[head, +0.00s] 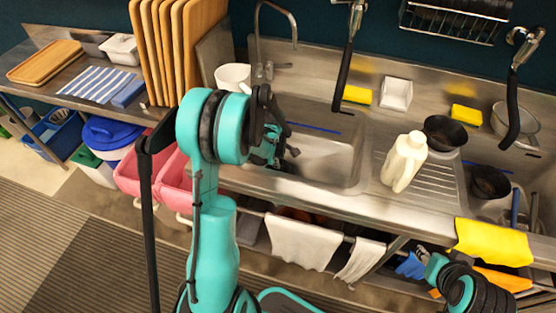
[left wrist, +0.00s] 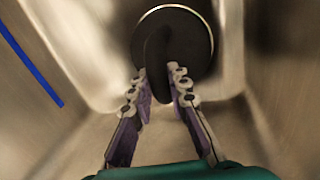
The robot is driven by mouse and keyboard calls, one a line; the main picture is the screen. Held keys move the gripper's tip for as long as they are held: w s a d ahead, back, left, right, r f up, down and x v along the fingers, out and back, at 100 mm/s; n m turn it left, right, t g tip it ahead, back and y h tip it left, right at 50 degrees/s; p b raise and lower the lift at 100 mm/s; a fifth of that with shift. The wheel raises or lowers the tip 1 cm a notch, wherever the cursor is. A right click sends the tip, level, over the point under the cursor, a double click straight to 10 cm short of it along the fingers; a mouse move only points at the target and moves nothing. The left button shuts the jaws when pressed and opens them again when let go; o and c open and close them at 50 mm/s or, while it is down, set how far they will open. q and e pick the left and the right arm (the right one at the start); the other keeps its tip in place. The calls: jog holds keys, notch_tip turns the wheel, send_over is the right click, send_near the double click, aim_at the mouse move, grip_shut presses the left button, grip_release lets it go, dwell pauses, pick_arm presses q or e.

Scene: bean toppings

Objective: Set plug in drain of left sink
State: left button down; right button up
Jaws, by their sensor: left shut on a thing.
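The plug (left wrist: 190,38) is a round black disc with an upright grip, seen in the left wrist view. My left gripper (left wrist: 160,82) is shut on that grip. A thin silver ring edge shows along the far side of the disc; whether it is the drain's rim, and whether the plug is seated in it, I cannot tell. The drain opening is not visible. In the head view my left gripper (head: 274,150) reaches down into the left sink (head: 328,160), and my arm hides the plug. My right gripper (head: 425,257) is at the lower right, small and unclear.
The basin walls surround my left gripper, with a blue strip (left wrist: 30,60) on one side. A faucet (head: 268,70) and white pot (head: 232,77) stand behind. A cream bottle (head: 404,162) and black bowl (head: 442,132) stand on the drainboard (head: 432,187). Chopping boards (head: 180,45) stand left.

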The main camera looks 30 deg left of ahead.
pick_arm(q)
jog(key=shift+f+b, duration=0.45)
dwell(0.4)
jog(key=c, duration=1.4)
grip_release()
jog(key=shift+o, duration=0.2)
jog(key=shift+r, duration=0.1)
notch_tip(320, 180, up, 12)
jog(key=s, duration=0.2)
jog(key=shift+s+d, duration=0.15)
jog(key=shift+s, duration=0.05)
jog(key=s+d+r+m+t, duration=0.2)
jog(key=s+d+r+m, duration=0.1)
jog(key=s+d+m, duration=0.4)
jog(key=s+d+r+m+t, duration=0.3)
jog(key=s+d+m, duration=0.5)
jog(key=m, duration=0.4)
jog(key=shift+s+d+r+m, duration=0.25)
jog(key=shift+s+r+m, duration=0.1)
jog(key=shift+s, duration=0.4)
